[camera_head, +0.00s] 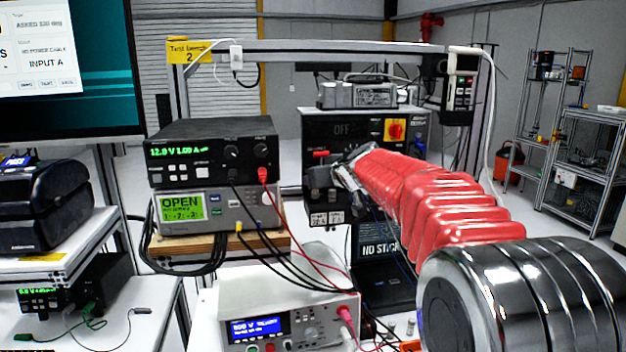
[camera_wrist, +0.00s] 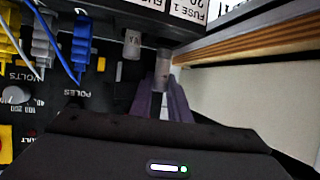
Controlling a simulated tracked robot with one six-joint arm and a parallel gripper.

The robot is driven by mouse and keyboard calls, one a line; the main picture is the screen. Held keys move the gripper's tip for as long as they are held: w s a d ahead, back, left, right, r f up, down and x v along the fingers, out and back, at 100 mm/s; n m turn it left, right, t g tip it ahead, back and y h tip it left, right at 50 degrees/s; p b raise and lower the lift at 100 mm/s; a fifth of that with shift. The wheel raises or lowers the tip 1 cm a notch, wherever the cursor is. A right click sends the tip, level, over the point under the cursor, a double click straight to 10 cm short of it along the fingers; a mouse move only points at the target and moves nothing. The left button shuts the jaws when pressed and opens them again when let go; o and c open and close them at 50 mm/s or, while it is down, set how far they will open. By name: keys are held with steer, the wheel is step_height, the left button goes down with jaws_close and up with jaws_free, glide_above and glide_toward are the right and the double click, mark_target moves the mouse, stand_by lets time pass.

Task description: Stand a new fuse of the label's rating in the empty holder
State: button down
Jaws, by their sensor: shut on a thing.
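In the wrist view, the purple fingers of my gripper (camera_wrist: 160,98) are shut on a small greyish cylindrical fuse (camera_wrist: 163,63). Its far end is close to the dark box edge; I cannot tell whether it is seated in a holder. Another similar fuse (camera_wrist: 132,44) stands beside it. Its marking is too small to read. A white label (camera_wrist: 188,10) reads "FUSE 1" with a partly cut-off number, seen upside down. In the head view, my gripper (camera_head: 330,175) is in front of the black panel box (camera_head: 318,135), and the held fuse is hidden.
Blue, grey and yellow plugs with leads (camera_wrist: 80,45) are left of the fuses in the wrist view. Stacked instruments (camera_head: 210,152) stand left of the box in the head view. A white meter (camera_head: 285,318) is in front.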

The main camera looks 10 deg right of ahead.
steer(key=shift+a+f, duration=0.1)
stand_by(0.4)
steer(key=shift+f, duration=1.3)
steer(key=c, duration=1.6)
jaws_free()
steer(key=shift+s, duration=0.15)
steer(key=v, duration=1.3)
steer(key=shift+s, duration=0.25)
